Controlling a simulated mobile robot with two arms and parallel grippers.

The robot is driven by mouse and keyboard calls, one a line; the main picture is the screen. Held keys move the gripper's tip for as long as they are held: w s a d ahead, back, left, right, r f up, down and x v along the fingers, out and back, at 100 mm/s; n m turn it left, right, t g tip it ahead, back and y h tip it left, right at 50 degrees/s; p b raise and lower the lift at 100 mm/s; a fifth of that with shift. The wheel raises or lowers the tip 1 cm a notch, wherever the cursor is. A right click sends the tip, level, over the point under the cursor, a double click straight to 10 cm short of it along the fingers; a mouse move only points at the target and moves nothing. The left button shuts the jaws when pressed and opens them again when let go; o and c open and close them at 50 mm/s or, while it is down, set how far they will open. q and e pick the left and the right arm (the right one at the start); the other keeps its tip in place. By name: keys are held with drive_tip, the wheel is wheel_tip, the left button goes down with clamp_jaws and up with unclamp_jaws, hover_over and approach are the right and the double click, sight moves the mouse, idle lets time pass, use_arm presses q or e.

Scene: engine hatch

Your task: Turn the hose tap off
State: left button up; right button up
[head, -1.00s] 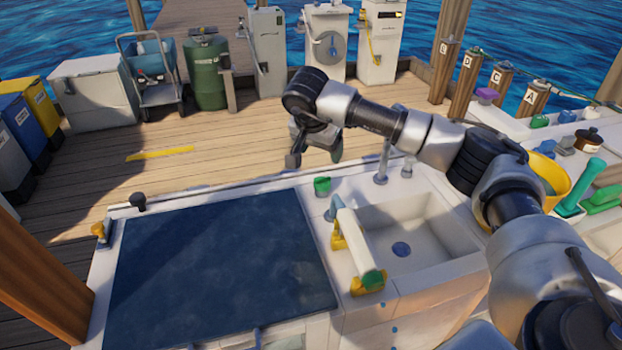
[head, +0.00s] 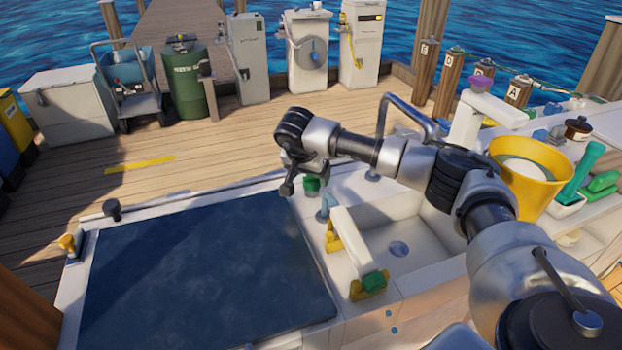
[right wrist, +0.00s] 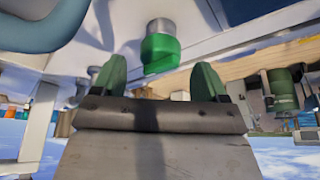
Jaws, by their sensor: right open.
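A short tap with a green knob (head: 311,186), which I take to be the hose tap, stands on the counter behind the sink's left corner. In the right wrist view the green knob (right wrist: 160,54) sits on a grey cylinder, just beyond and between the fingertips. My right gripper (head: 302,183) is at the knob's left and above it in the head view. Its two dark green fingers are open and apart in the right wrist view (right wrist: 159,75), with nothing gripped. Whether a finger touches the knob cannot be told. My left gripper is out of view.
A white sink (head: 410,235) lies right of the tap. A dark flat panel (head: 200,270) fills the left. A yellow bucket (head: 525,185) stands at right. A bent metal faucet (head: 405,112) rises behind my arm.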

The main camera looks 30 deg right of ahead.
sight(312, 181)
drive_tip(key=shift+x, duration=1.25)
drive_tip(key=c, duration=0.9)
